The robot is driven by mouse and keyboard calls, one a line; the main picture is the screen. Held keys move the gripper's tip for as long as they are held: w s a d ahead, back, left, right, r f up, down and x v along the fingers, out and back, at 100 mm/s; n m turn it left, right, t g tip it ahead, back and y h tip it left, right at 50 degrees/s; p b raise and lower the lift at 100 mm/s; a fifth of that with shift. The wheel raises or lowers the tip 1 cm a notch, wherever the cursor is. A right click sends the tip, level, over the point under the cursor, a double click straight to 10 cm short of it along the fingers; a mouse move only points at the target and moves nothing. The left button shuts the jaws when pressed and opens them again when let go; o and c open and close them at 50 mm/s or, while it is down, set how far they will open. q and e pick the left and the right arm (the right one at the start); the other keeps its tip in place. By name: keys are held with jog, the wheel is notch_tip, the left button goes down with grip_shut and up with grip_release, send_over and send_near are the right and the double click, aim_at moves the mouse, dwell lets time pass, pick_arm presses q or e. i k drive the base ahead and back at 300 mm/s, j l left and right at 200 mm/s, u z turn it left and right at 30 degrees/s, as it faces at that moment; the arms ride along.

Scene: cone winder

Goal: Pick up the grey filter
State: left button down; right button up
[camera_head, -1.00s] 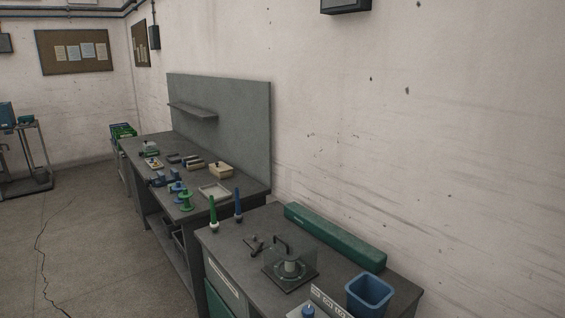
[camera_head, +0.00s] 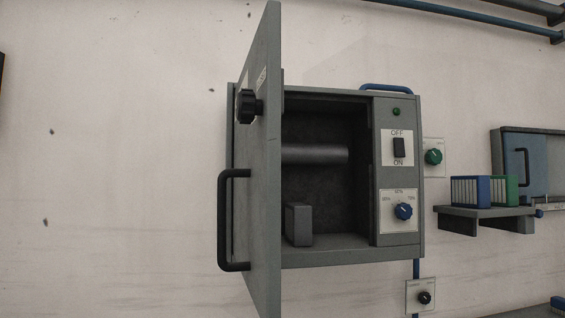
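A small grey block (camera_head: 299,224), which looks like the grey filter, stands upright on the floor of an open grey wall cabinet (camera_head: 330,253). It is at the left of the opening, beside the open door (camera_head: 266,190), and the door may hide part of it. A grey horizontal cylinder (camera_head: 315,153) is above it inside the cabinet. Neither of my grippers is in view.
The door juts out toward me with a black handle (camera_head: 223,220) and knob (camera_head: 248,106). The cabinet has an OFF/ON switch (camera_head: 399,148) and blue dial (camera_head: 403,211). Blue (camera_head: 470,191) and green (camera_head: 504,190) ribbed blocks stand on a shelf (camera_head: 487,213) at right.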

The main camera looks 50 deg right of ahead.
aim_at(298, 214)
jog(key=i+l+z, duration=0.1)
jog(key=z, duration=0.35)
jog(key=i+l+z, duration=0.1)
jog(key=z, duration=0.4)
jog(key=i+z, duration=0.2)
jog(key=z, duration=0.25)
